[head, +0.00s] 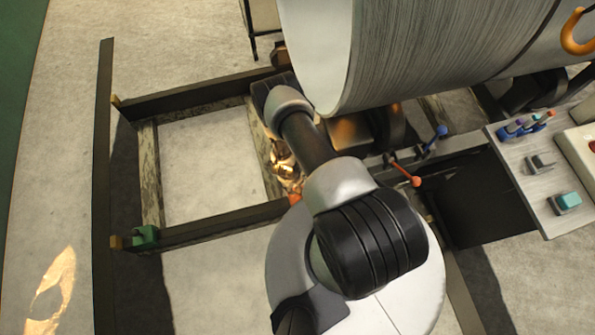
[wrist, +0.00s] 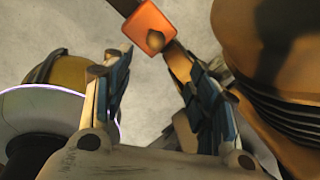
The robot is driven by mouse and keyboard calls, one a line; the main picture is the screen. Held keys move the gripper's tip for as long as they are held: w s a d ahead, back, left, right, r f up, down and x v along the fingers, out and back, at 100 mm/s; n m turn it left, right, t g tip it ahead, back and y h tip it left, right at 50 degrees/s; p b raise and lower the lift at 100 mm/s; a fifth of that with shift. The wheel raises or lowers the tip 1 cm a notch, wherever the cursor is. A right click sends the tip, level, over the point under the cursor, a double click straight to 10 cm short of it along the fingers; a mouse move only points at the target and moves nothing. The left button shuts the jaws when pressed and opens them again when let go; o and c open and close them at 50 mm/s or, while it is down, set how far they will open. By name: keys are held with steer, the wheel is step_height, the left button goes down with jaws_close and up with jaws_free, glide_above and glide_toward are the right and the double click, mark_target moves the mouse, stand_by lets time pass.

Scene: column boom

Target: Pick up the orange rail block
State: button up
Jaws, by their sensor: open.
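The orange rail block (wrist: 148,22) shows in the wrist view at the top centre, a rounded orange piece with a brown knob on its face. It sits on a dark narrow rail running diagonally. My gripper (wrist: 153,68) is open and empty, its two fingers reaching up on either side of the lower middle. The block lies beyond the fingertips, roughly in line with the gap between them. In the head view a small orange bit (head: 295,198) shows beside my arm at the end of the front rail and may be this block. My gripper cannot be made out clearly there.
A dark rail frame (head: 200,227) carries a green block (head: 145,237) at its left. A large grey drum (head: 430,50) overhangs at the upper right. A control panel (head: 545,160) with levers stands at the right. A bulky golden-brown body (wrist: 275,60) stands close beside the right finger.

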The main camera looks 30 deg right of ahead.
steer(key=b, duration=0.5)
glide_above(293, 199)
steer(key=d, duration=0.3)
steer(key=f, duration=0.9)
steer(key=shift+w+d+f, duration=0.1)
steer(key=shift+w+f, duration=0.1)
steer(key=shift+f, duration=0.15)
step_height(293, 199, down, 5)
steer(key=b, duration=0.4)
steer(key=shift+d+f, duration=0.1)
steer(key=shift+d, duration=0.05)
jaws_close()
